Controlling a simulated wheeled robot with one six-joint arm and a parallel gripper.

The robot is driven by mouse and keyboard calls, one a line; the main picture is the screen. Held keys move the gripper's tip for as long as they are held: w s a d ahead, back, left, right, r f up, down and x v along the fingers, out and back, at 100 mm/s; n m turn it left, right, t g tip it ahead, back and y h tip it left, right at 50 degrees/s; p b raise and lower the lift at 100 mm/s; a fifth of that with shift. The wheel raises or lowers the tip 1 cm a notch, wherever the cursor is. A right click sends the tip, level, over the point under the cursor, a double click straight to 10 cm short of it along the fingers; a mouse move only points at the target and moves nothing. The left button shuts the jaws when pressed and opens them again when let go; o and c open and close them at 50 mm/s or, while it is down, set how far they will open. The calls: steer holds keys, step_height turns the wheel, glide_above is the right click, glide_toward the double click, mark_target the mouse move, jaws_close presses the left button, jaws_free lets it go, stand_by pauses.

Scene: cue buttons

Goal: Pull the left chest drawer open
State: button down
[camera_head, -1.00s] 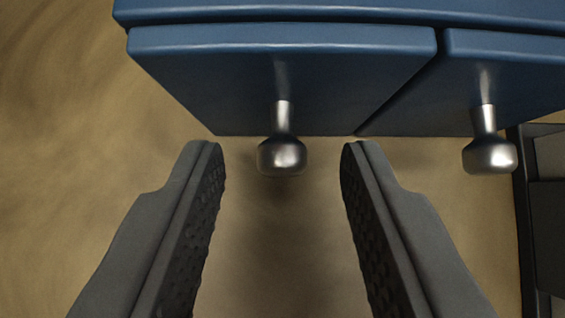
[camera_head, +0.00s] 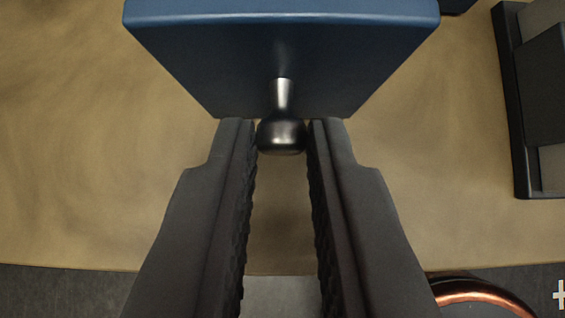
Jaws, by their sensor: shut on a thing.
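The left drawer's blue front (camera_head: 280,55) fills the upper middle of the view. Its metal knob (camera_head: 281,130) sticks out towards me on a short stem. My gripper (camera_head: 281,138) has its two dark ridged fingers closed on either side of the knob, holding it at the fingertips. The drawer's inside and the chest body behind it are out of the picture, so how far the drawer stands out cannot be measured here.
A dark-framed object with grey parts (camera_head: 522,110) stands at the right. A copper-coloured ring (camera_head: 480,291) shows at the lower right, near the tan surface's front edge (camera_head: 75,268). Bare tan surface (camera_head: 80,150) lies left of the drawer.

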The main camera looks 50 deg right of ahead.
steer(key=shift+s+a, duration=0.25)
steer(key=shift+a, duration=0.1)
steer(key=c, duration=1.4)
jaws_free()
steer(key=shift+r, duration=0.1)
steer(key=v, duration=1.7)
steer(key=shift+a, duration=0.1)
